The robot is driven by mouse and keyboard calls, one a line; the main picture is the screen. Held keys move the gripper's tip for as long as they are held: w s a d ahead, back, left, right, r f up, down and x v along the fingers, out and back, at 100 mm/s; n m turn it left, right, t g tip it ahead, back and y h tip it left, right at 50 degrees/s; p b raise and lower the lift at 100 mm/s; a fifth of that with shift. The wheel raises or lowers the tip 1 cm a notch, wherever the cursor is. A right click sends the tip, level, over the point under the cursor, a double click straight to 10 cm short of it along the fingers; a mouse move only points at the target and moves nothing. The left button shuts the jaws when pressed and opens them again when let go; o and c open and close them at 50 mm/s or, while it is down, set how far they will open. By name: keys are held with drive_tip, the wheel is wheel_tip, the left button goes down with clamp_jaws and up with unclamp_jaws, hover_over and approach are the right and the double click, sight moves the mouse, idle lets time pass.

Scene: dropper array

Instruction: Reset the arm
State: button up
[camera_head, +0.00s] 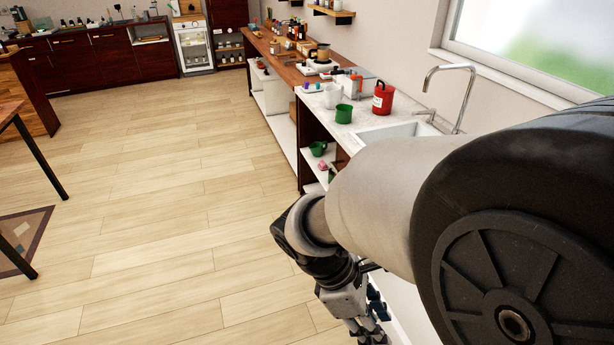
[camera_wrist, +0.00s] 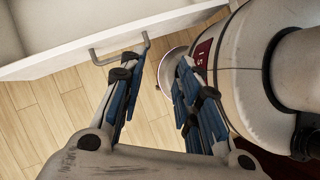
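My gripper (camera_head: 367,318) hangs low at the lower middle of the head view, fingers pointing down, beside the right-hand counter. In the wrist view my gripper (camera_wrist: 160,82) has its two blue-padded fingers spread apart.
A white drawer front with a metal handle (camera_wrist: 118,55) is close ahead of the fingers in the wrist view. On the counter (camera_head: 318,112) stand a red canister (camera_head: 383,98), a green cup (camera_head: 343,114) and a sink tap (camera_head: 459,95). Open floor (camera_head: 150,210) lies left.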

drive_tip(key=s+d+r+m+t+y, duration=0.1)
drive_tip(key=s+r+m+t+y, duration=0.2)
drive_tip(key=r+m, duration=0.3)
drive_tip(key=s+d+r+m+t+y, duration=0.1)
drive_tip(key=r+m, duration=0.4)
drive_tip(key=m, duration=0.5)
drive_tip(key=shift+s+d+r+t+y, duration=0.2)
drive_tip(key=shift+s+r+t+y, duration=0.2)
drive_tip(key=shift+s+t+y, duration=0.7)
drive_tip(key=shift+w+d, duration=0.1)
drive_tip(key=shift+w, duration=0.1)
